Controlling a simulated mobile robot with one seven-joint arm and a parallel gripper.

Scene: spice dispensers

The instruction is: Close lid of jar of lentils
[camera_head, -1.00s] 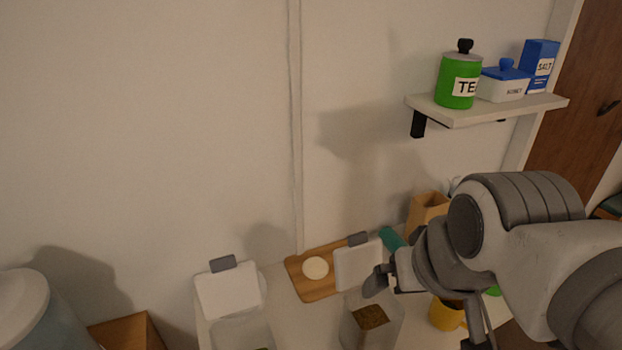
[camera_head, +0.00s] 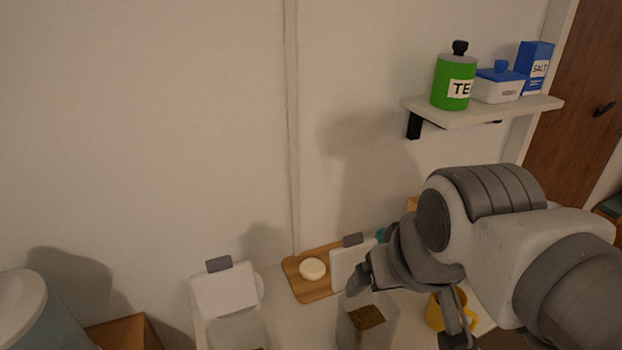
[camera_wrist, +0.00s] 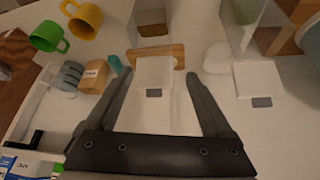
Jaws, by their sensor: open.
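Two clear dispensers have white lids raised with grey tabs. The right jar (camera_head: 367,318) holds brown grains, perhaps the lentils; no label is readable. Its lid (camera_head: 345,266) stands open behind it, partly hidden by my gripper (camera_head: 358,281). In the wrist view that lid (camera_wrist: 155,71) shows between my spread, empty fingers (camera_wrist: 157,78), and the brown-filled jar (camera_wrist: 151,22) lies beyond it. I cannot tell whether a finger touches the lid. The left jar (camera_head: 236,332) has some green at its bottom edge, and its lid (camera_head: 226,290) is open too.
A wooden board (camera_head: 310,288) with a pale round piece (camera_head: 313,268) lies between the lids. A yellow mug (camera_head: 437,312) stands to the right. A shelf (camera_head: 480,110) with a green tea tin (camera_head: 454,82) is on the wall.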

